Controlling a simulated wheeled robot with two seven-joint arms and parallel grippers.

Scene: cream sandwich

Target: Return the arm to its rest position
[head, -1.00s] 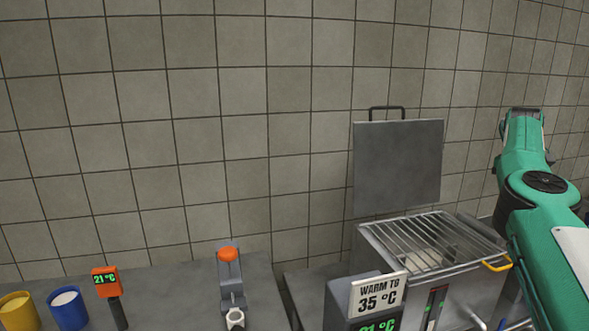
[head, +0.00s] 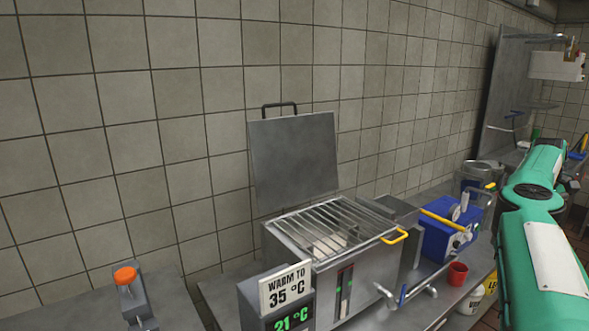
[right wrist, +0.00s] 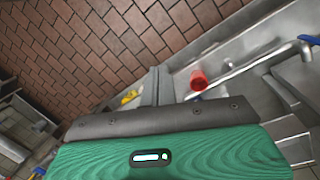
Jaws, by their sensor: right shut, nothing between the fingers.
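My right arm (head: 540,235) is green and comes in at the right side of the head view, beside the counter. Its gripper is hidden there. In the right wrist view my right gripper (right wrist: 157,84) shows as grey fingers, shut and empty, beyond the green wrist housing. The fingers stand over or beside the edge of a metal counter, with brick-like floor tiles to the left. A red cup (right wrist: 198,79) is just right of the fingers in that picture, apart from them as far as I can tell. My left gripper is not in view.
A metal warming tank (head: 340,265) with a grate and raised lid (head: 295,160) stands on the counter. A sign reads 35 °C above a 21 °C display (head: 290,318). A blue machine (head: 445,228) and the red cup (head: 457,273) are near my right arm. Shelves stand at far right.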

